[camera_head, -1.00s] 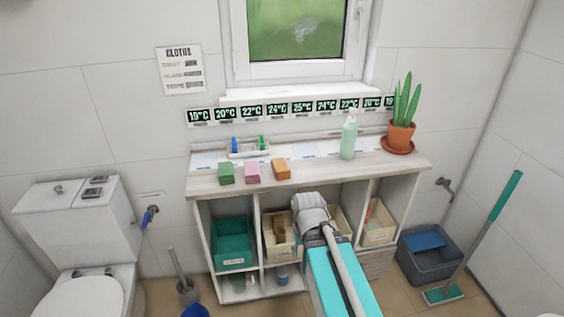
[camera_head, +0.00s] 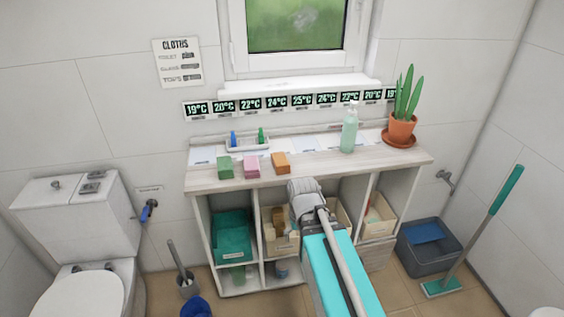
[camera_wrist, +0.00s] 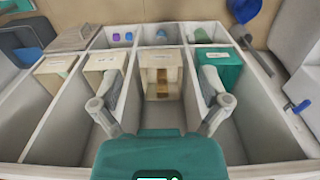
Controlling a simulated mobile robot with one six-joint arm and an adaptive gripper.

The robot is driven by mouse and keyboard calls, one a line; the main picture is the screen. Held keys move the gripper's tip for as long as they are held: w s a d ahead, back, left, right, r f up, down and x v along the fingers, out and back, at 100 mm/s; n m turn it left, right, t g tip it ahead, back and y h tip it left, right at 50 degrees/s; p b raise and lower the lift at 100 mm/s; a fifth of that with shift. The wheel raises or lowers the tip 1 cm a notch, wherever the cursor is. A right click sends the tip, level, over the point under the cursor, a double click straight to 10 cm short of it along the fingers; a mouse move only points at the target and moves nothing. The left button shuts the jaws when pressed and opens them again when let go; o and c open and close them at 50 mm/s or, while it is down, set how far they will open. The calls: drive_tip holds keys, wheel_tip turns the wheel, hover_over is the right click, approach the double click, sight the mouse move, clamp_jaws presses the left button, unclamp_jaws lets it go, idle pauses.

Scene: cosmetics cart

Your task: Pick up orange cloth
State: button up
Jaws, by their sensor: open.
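An orange folded cloth (camera_head: 281,163) lies on the shelf top, near its front edge. It is the rightmost of three folded cloths, beside a pink one (camera_head: 252,165) and a green one (camera_head: 225,167). My gripper (camera_head: 303,190) is in front of the shelf, below and right of the orange cloth, and apart from it. In the wrist view my gripper (camera_wrist: 158,98) has its two fingers wide apart with nothing held. That view faces the shelf compartments, with a beige box (camera_wrist: 160,72) between the fingers; I cannot make out the orange cloth there.
A soap bottle (camera_head: 349,130) and a potted plant (camera_head: 402,125) stand on the right of the shelf top (camera_head: 330,163). A small tray (camera_head: 248,144) with blue and green bottles sits behind the cloths. A teal box (camera_head: 232,238) fills the left compartment. A toilet (camera_head: 78,235) stands left.

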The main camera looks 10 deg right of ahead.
wheel_tip(320, 180, up, 22)
drive_tip(key=n+p, duration=0.1)
drive_tip(key=p, duration=2.1)
hover_over(281, 158)
drive_tip(key=shift+a+r, duration=0.2)
drive_tip(key=shift+a, duration=0.1)
drive_tip(key=shift+f+b, duration=0.15)
drive_tip(key=shift+b, duration=0.15)
wheel_tip(281, 158, down, 8)
drive_tip(key=b, duration=0.8)
drive_tip(key=shift+f, duration=0.2)
drive_tip(key=shift+d+f+b, duration=0.15)
drive_tip(key=shift+f+b, duration=1.15)
drive_tip(key=shift+b, duration=0.1)
drive_tip(key=shift+d+f+b, duration=0.1)
drive_tip(key=shift+f+b, duration=1.2)
drive_tip(key=shift+b, duration=0.1)
drive_tip(key=c, duration=1)
